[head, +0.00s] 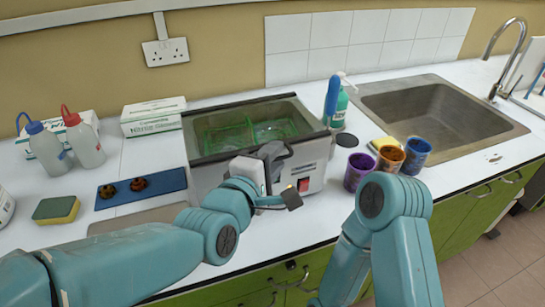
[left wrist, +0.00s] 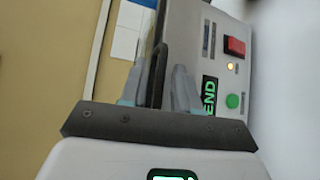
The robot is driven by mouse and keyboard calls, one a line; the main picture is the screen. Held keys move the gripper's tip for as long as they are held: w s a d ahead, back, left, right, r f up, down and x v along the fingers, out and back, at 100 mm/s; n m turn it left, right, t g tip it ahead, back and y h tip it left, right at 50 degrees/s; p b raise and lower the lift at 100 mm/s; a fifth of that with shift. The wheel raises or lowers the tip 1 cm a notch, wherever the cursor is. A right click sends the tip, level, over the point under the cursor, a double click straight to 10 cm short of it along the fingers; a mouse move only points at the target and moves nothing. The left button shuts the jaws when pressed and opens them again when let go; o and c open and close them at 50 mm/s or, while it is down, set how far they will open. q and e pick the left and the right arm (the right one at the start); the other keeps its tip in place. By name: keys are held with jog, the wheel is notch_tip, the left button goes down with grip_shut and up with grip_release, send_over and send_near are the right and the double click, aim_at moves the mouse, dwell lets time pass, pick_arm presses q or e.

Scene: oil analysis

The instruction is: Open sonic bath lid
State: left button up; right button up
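The sonic bath (head: 314,160) is a pale metal box with a dark rim, on the counter in the middle of the head view. A green rack (head: 235,138) shows inside its basin; I cannot tell whether a clear lid covers it. My left gripper (head: 272,152) is at the front rim.
Purple (head: 358,171), orange (head: 389,158) and blue (head: 415,155) cups stand right of the bath, before the sink (head: 432,112). A green bottle (head: 336,108) is beside it. Wash bottles (head: 84,140), a glove box (head: 153,117), a blue tray (head: 140,189) and a sponge (head: 56,209) are left.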

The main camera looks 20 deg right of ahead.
pick_arm(q)
jog(key=shift+c, duration=0.3)
grip_shut()
jog(key=shift+r, duration=0.1)
